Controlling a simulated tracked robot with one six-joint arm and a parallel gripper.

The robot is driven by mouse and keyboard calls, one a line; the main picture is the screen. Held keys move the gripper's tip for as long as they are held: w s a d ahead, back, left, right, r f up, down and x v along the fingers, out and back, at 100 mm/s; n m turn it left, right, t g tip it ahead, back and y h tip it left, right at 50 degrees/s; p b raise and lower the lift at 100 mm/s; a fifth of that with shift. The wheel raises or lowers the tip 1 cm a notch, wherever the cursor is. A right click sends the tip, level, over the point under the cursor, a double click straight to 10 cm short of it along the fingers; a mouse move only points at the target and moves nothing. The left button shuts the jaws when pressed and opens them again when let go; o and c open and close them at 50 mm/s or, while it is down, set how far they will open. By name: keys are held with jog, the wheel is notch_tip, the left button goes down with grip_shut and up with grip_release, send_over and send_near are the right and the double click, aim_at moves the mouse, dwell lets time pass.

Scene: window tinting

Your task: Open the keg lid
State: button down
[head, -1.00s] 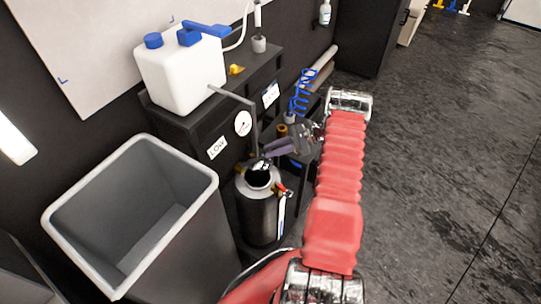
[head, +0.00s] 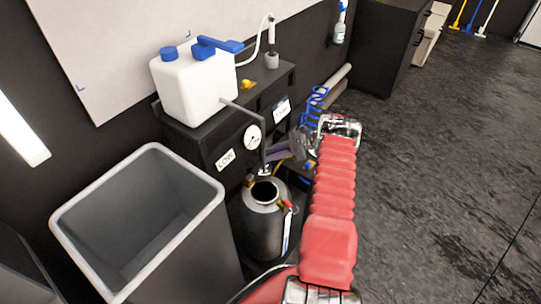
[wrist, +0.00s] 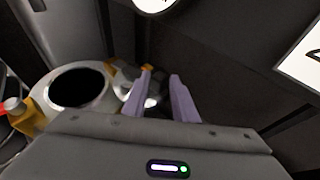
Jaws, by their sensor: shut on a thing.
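The dark keg (head: 262,232) stands on the floor between the grey bin and the black cabinet. Its round mouth (head: 264,192) is uncovered and dark inside, and it also shows at the left of the wrist view (wrist: 80,88). My gripper (head: 268,154) is above and behind the mouth, with its purple fingers reaching left. In the wrist view my gripper (wrist: 160,76) is shut on a shiny metal piece, seemingly the keg lid (wrist: 153,97), beside the mouth. The fingers hide part of the lid.
The open grey bin (head: 140,215) stands left of the keg. The black cabinet (head: 205,140) with a gauge (head: 252,137) and a white jug (head: 195,90) is close behind. A blue coiled hose (head: 317,98) hangs nearby. Open floor lies to the right.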

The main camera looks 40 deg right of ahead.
jog(key=shift+d, duration=0.1)
jog(key=c, duration=1.6)
grip_release()
jog(key=v, duration=1.3)
jog(key=shift+s+d+r, duration=0.15)
jog(key=shift+d+r, duration=0.05)
jog(key=shift+d, duration=0.1)
